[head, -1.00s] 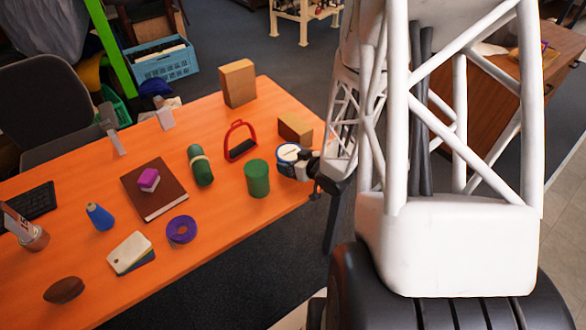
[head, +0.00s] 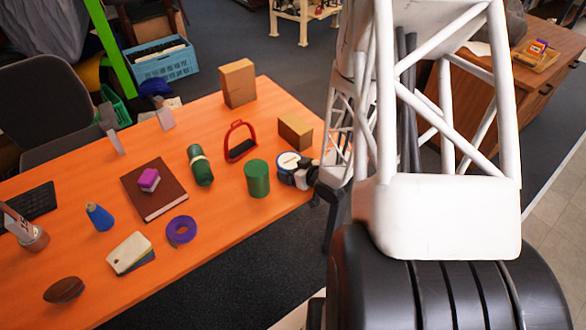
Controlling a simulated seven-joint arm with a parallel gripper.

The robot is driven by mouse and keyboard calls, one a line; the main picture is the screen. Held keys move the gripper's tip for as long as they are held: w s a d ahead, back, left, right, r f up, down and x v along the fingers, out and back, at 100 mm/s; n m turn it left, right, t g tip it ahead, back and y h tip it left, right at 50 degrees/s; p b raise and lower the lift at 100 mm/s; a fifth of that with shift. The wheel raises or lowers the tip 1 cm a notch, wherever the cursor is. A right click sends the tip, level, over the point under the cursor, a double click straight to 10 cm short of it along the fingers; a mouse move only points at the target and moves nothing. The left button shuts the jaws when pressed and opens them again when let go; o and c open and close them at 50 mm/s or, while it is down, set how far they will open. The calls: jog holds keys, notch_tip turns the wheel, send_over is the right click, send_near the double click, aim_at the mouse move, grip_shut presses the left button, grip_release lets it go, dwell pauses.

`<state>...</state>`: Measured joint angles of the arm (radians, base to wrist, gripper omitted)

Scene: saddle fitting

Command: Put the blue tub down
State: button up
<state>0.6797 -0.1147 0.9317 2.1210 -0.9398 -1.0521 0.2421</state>
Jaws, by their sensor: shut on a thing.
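The blue tub (head: 287,160), round with a pale top and a blue rim, is at the right end of the orange table (head: 215,245). My gripper (head: 298,174) is shut on it from the right. The gripper covers the tub's right and near side, so I cannot tell whether its base touches the table.
A green cylinder (head: 257,179) stands close on the left of the tub. The table's right edge is close by.

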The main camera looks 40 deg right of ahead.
jog(key=o, duration=0.8)
jog(key=shift+r, duration=0.1)
jog(key=shift+s+d+r, duration=0.15)
jog(key=shift+s+r, duration=0.15)
jog(key=shift+s, duration=0.35)
jog(key=shift+v, duration=5.25)
jog(key=shift+w+r, duration=0.1)
